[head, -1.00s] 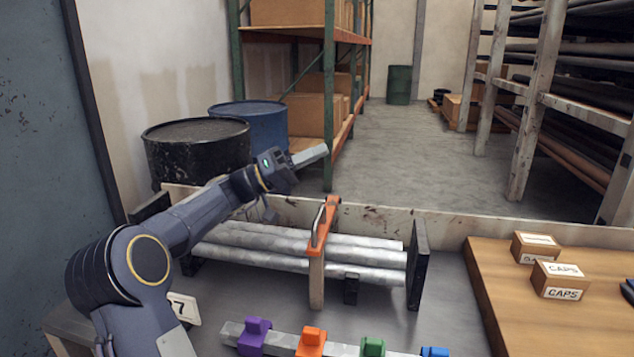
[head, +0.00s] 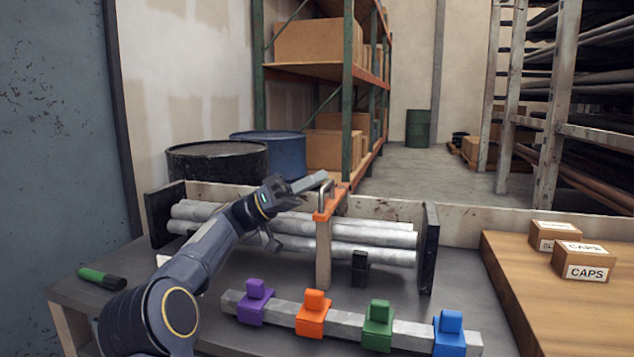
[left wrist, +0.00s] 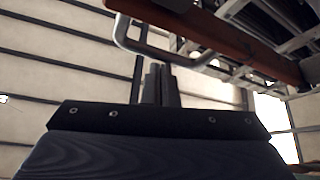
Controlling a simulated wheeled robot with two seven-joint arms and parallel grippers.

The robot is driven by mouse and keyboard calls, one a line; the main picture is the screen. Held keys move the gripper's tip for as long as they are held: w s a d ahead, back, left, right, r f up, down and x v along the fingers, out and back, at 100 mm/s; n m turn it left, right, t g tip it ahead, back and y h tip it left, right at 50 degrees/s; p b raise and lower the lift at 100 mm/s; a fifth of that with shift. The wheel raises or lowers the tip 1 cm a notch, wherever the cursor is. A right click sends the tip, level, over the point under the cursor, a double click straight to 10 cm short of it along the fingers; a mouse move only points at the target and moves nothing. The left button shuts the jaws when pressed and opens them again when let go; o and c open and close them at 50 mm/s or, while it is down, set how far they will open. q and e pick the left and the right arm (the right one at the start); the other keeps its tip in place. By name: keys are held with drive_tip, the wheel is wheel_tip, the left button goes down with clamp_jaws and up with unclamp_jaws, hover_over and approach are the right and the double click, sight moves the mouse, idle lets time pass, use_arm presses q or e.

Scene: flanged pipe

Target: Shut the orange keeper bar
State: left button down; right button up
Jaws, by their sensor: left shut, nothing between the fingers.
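The orange keeper bar (head: 334,206) lies over the pipes (head: 372,233) in the rack, above an upright post (head: 323,255). It runs from the post toward the back. I cannot tell whether its near end rests on the post. A grey metal handle (head: 322,196) stands up from it. My left gripper (head: 316,181) is shut and empty, its tips beside the top of the handle. In the left wrist view the shut fingers (left wrist: 158,85) are just below the handle (left wrist: 150,47) and the reddish-orange bar (left wrist: 235,35); contact is unclear. My right gripper is not in view.
Purple (head: 255,302), orange (head: 313,314), green (head: 378,326) and blue (head: 450,334) blocks sit on a grey rail in front. Two caps boxes (head: 583,262) stand on the wooden table at right. A green-and-black marker (head: 102,278) lies at left. Drums (head: 216,162) stand behind.

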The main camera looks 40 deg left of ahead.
use_arm(q)
drive_tip(key=shift+f, duration=0.35)
drive_tip(key=shift+r, duration=0.15)
drive_tip(key=s+d+r+p, duration=0.3)
drive_tip(key=s+d+r, duration=0.6)
drive_tip(key=r, duration=0.4)
drive_tip(key=shift+s+d+p, duration=0.3)
drive_tip(key=shift+d, duration=0.45)
